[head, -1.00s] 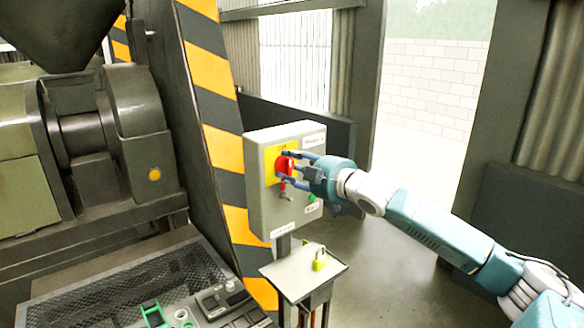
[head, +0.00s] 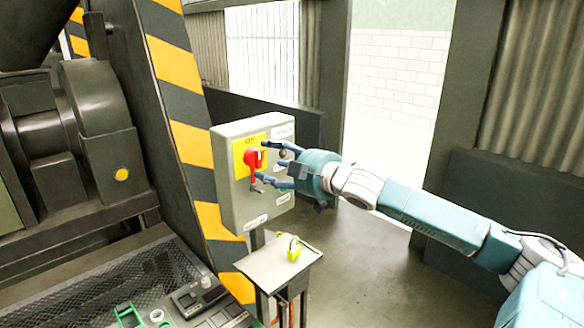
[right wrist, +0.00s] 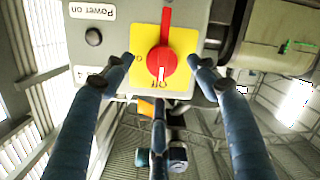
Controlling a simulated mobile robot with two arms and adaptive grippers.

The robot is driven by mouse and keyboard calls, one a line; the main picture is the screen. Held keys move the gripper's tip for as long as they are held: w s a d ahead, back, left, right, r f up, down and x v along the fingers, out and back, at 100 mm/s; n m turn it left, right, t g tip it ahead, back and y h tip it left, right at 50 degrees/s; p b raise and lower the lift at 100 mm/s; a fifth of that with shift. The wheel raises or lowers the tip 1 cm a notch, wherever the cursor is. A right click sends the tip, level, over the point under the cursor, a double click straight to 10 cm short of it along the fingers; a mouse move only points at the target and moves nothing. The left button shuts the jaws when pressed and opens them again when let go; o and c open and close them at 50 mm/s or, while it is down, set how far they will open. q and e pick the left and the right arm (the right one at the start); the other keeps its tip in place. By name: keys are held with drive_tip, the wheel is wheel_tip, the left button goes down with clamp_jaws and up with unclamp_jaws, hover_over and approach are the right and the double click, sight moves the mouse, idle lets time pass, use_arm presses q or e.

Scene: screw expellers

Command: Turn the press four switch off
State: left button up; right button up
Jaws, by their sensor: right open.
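The grey control box (head: 228,195) stands in the middle of the head view. Its red rotary switch (head: 252,162) sits on a yellow plate (head: 238,163), with its lever pointing down. In the upside-down right wrist view, the red knob (right wrist: 161,62) is centred, its lever points up the picture, and a white mark points at a label on the plate's lower edge. My right gripper (head: 263,162) is open in front of the switch. In the wrist view its fingertips stand on either side of the knob, apart from it. My left gripper is not in view.
A small shelf (head: 262,265) with a yellow padlock (head: 294,253) is below the box. A striped post (head: 195,150) and a press machine (head: 85,125) stand left. Open floor lies right.

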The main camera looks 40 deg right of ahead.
drive_tip(key=s+r, duration=0.1)
drive_tip(key=s, duration=0.6)
drive_tip(key=shift+s, duration=0.2)
drive_tip(key=shift+d+r, duration=0.1)
idle(0.5)
